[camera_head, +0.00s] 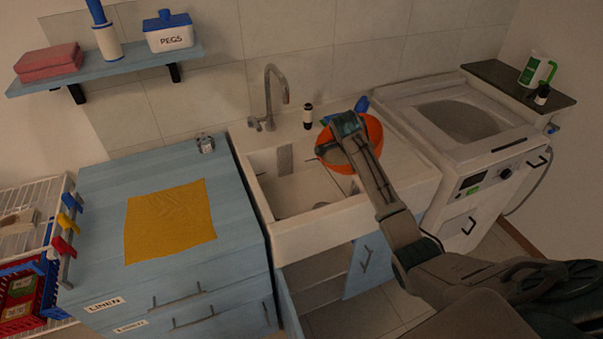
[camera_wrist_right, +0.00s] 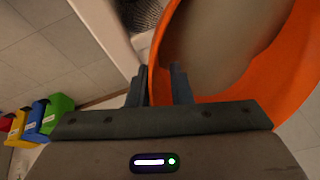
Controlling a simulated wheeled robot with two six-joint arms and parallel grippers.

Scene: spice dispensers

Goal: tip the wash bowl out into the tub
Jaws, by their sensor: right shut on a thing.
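The wash bowl (camera_head: 373,130) is orange with a pale interior and is over the right part of the white sink. It also fills the right side of the right wrist view (camera_wrist_right: 290,75). It looks tilted, but I cannot tell exactly how far. My right gripper (camera_head: 346,124) is at the bowl; in the wrist view its fingers (camera_wrist_right: 162,84) are shut on the orange rim. The arm hides part of the bowl. The sink basin (camera_head: 290,190) lies open to its left. My left gripper is out of view.
A tap (camera_head: 270,92) and a small dark bottle (camera_head: 307,116) stand at the sink's back. A yellow cloth (camera_head: 170,222) lies on the blue cabinet at left. A cabinet door (camera_head: 370,262) hangs open below the sink. Colored bins (camera_wrist_right: 45,118) show in the wrist view.

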